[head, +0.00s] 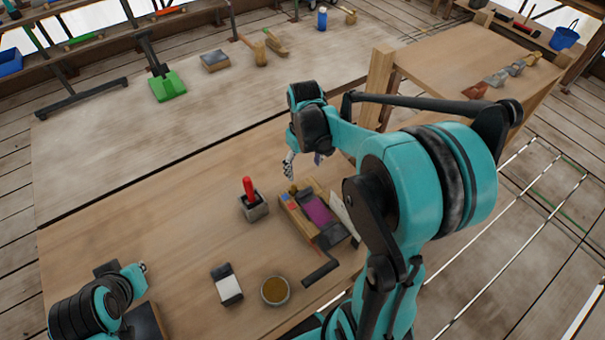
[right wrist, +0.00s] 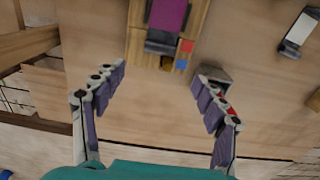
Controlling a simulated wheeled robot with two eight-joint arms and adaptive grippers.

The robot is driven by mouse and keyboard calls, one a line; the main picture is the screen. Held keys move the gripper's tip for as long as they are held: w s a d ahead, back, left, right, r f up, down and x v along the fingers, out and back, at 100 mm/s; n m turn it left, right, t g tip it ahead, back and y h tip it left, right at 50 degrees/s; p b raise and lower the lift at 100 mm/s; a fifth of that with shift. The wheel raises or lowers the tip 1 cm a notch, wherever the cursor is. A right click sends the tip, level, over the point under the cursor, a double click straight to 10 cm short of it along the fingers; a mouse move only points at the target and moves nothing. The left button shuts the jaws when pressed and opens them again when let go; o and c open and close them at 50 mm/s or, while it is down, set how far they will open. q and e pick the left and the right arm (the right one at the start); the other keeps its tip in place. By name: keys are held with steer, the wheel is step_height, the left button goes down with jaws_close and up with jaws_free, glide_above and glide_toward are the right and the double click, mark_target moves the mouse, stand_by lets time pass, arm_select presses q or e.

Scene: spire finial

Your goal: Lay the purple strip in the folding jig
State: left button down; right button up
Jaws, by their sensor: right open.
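The purple strip (head: 317,211) lies on the wooden folding jig (head: 291,209), between dark parts of it; I cannot tell how it is seated. In the right wrist view the strip (right wrist: 168,16) and jig (right wrist: 197,25) are at the top, cut off by the frame edge. My right gripper (head: 304,162) is open and empty, above the table just beyond the jig's far end. Its two spread fingers (right wrist: 160,80) show bare table between them. My left gripper (head: 141,267) is low at the left, away from the jig; its fingers are too small to judge.
A grey holder (head: 256,211) with a red-handled tool stands left of the jig. A black-and-white block (head: 227,285) and a round amber-filled dish (head: 275,290) lie nearer. The table's left middle is clear.

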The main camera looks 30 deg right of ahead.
steer(key=s+a+r+t, duration=0.6)
steer(key=s+a+t, duration=0.1)
steer(key=s+a, duration=0.3)
steer(key=shift+s+a+r+m, duration=0.3)
steer(key=shift+s+r+m, duration=0.1)
steer(key=shift+s, duration=0.1)
